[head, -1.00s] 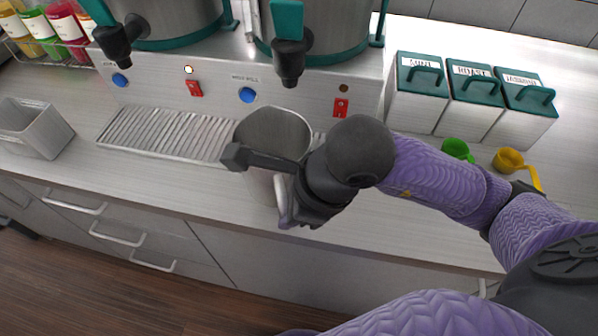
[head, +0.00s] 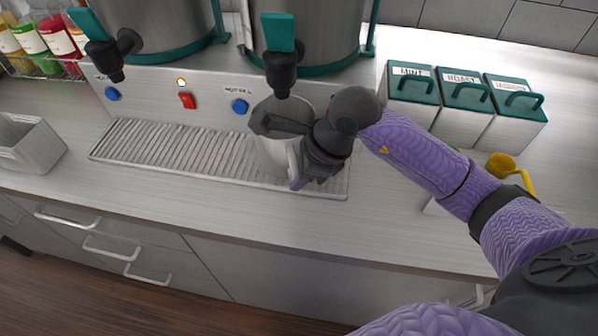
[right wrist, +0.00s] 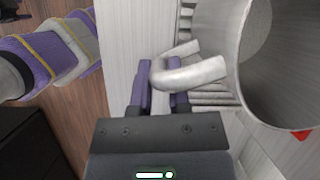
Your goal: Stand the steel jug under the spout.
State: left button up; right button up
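The steel jug (head: 273,158) is an open, shiny cylinder over the right part of the ribbed drip tray (head: 170,147). Its mouth is just below and slightly in front of the right black spout (head: 281,72) with a teal lever. I cannot tell whether its base touches the tray. My right gripper (head: 300,178) is at the jug's right front side. In the right wrist view, the purple fingers (right wrist: 160,88) of that gripper are closed around the jug's handle (right wrist: 195,75). The jug looks roughly upright. My left gripper is not in view.
A second spout (head: 112,52) hangs at the left. A grey bin (head: 35,145) is left. The tray's left part is clear.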

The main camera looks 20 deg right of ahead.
jog(key=o, duration=0.5)
jog(key=shift+c, duration=0.2)
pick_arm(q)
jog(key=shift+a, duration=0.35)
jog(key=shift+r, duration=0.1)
pick_arm(e)
jog(key=shift+r, duration=0.1)
pick_arm(q)
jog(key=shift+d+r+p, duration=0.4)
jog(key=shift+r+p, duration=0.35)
jog(key=shift+p, duration=0.1)
pick_arm(e)
jog(key=v, duration=1.2)
